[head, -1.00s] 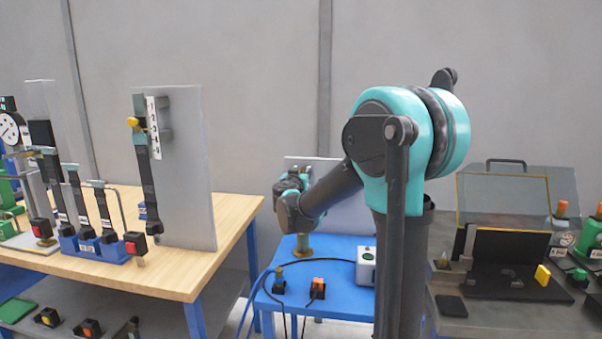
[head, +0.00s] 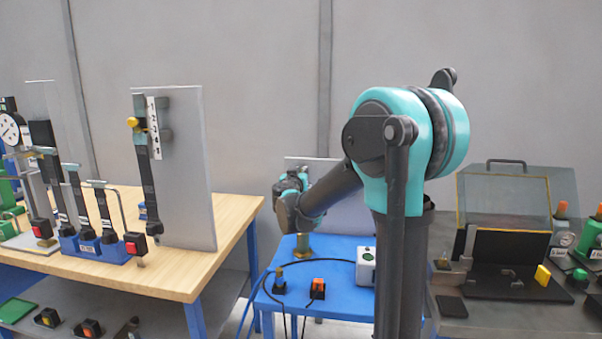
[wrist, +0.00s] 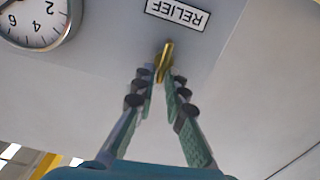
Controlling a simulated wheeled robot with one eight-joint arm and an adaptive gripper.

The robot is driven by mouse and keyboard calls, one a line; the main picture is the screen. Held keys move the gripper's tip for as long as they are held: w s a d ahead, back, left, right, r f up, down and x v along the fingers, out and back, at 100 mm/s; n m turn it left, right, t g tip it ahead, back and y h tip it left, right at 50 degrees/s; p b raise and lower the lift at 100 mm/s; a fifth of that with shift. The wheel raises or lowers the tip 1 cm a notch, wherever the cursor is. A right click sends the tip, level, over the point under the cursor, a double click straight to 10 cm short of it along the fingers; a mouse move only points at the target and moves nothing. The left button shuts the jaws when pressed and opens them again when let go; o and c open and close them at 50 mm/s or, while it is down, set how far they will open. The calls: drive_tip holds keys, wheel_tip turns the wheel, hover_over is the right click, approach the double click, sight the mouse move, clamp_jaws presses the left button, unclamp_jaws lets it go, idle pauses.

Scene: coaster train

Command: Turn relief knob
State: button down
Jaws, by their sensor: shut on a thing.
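The relief knob (wrist: 165,55) is a small yellow bar on a grey panel, in the upper middle of the wrist view. My gripper (wrist: 161,76) has its two fingers closed on the knob from below in that view. A white plate reading RELIEF (wrist: 178,13) appears upside down just above the knob. In the head view the grey panel (head: 342,188) stands on the blue table, and my gripper and the knob are hidden behind my wrist.
A round dial gauge (wrist: 37,18) sits on the panel beside the knob. The blue table (head: 325,262) carries a grey box (head: 366,266) and cables. A wooden table (head: 180,265) stands left; a grey bench with a clear-lidded case (head: 505,200) stands right.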

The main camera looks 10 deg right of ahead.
drive_tip(key=shift+f, duration=0.15)
drive_tip(key=shift+w+d+f+n, duration=0.1)
drive_tip(key=shift+f+n, duration=0.45)
drive_tip(key=shift+n, duration=5.2)
drive_tip(key=shift+f+n, duration=0.55)
drive_tip(key=shift+n, duration=5.25)
drive_tip(key=shift+w+d+f+n, duration=0.1)
drive_tip(key=shift+f+n, duration=0.45)
drive_tip(key=shift+n, duration=5.2)
